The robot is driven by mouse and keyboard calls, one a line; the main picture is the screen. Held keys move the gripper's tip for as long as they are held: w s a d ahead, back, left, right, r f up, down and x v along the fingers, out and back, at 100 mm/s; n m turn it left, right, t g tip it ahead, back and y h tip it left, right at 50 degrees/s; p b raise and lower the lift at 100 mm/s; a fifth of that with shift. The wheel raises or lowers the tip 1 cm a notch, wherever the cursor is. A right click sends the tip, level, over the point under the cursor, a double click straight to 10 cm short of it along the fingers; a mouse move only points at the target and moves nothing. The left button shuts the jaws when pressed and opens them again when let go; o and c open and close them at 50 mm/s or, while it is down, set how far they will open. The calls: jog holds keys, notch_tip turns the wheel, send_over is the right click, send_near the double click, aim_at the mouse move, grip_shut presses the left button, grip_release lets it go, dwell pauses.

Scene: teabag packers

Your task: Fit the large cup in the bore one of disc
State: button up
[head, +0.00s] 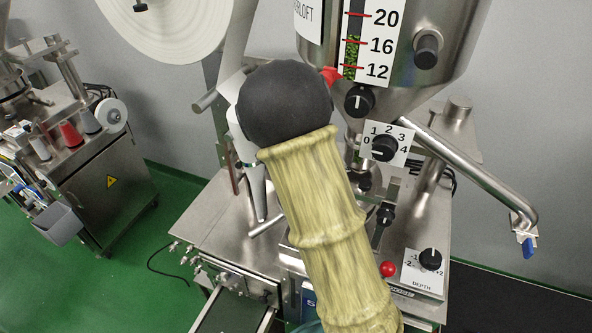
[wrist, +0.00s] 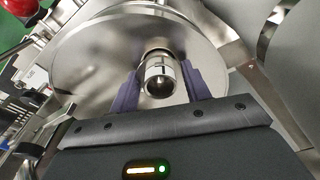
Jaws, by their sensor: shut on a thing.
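In the wrist view my gripper (wrist: 162,84) has its two dark blue fingers shut on a small shiny metal cup (wrist: 160,70), one finger on each side. The cup shows a round dark opening towards the camera. A large polished metal disc (wrist: 98,62) lies behind the cup. The bores cannot be made out. In the head view my arm hides the gripper, the cup and the disc.
In the head view a steel packing machine (head: 220,220) stands around my arm, with a pipe (head: 470,170) on the right and a red button (head: 388,269). A white paper roll (head: 165,25) hangs at upper left. Another machine (head: 105,185) stands left on the green floor.

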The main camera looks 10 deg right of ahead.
jog(key=shift+f, duration=0.3)
jog(key=o, duration=1.1)
jog(key=shift+w+a+r+b, duration=0.1)
jog(key=shift+r+b, duration=0.25)
jog(key=shift+r, duration=0.1)
notch_tip(320, 180, up, 16)
jog(key=s+a+b, duration=0.1)
jog(key=b, duration=0.2)
jog(key=shift+s+a+r, duration=0.2)
jog(key=shift+s, duration=0.05)
jog(key=shift+f, duration=0.15)
